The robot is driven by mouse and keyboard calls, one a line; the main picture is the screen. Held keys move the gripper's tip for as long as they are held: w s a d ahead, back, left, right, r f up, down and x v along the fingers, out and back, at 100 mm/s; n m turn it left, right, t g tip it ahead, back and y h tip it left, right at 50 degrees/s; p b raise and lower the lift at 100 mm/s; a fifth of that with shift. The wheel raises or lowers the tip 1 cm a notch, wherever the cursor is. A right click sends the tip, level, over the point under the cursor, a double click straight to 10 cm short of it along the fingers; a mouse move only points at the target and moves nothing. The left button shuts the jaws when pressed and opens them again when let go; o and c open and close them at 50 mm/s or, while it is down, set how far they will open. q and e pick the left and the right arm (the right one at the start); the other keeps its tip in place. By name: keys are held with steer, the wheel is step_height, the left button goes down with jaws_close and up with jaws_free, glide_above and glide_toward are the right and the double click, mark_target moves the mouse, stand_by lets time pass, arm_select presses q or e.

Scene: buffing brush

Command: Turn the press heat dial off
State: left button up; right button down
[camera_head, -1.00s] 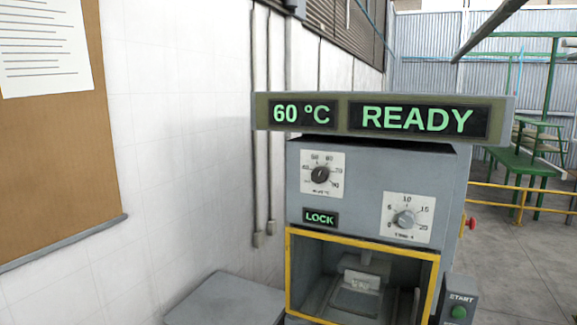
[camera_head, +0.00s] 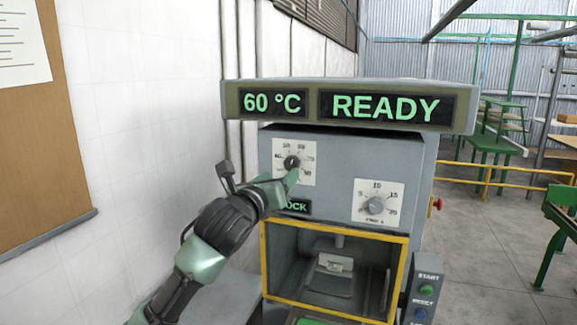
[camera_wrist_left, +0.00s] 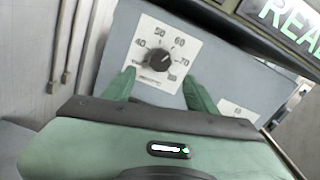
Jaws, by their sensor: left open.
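The heat dial is a black knob (camera_head: 291,162) on a white scale plate at the upper left of the grey press front (camera_head: 335,150). It also shows in the left wrist view (camera_wrist_left: 160,58), ahead of my fingers, with numbers around it. My left gripper (camera_head: 290,180) is just below and in front of the dial. In the left wrist view its two green fingers (camera_wrist_left: 153,88) stand apart with nothing between them, the knob beyond the gap. I cannot tell whether they touch the panel. The display (camera_head: 350,105) reads 60 °C and READY. My right gripper is out of view.
A second, grey dial (camera_head: 375,206) sits lower right on the press. The lit LOCK sign (camera_head: 296,206) is partly covered by my gripper. Below is the yellow-framed opening (camera_head: 335,270). A button box (camera_head: 423,298) stands at right. The display bar juts out above the dials.

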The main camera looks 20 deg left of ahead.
mark_target(290, 165)
arm_select(q)
steer(key=w+p, duration=0.1)
steer(key=w, duration=0.2)
steer(key=w+p, duration=0.2)
steer(key=w, duration=0.1)
steer(key=shift+w+d+r, duration=0.1)
steer(key=shift+w+r, duration=0.1)
steer(key=shift+w, duration=0.15)
steer(key=shift+w+f, duration=0.15)
steer(key=shift+w, duration=0.4)
jaws_close()
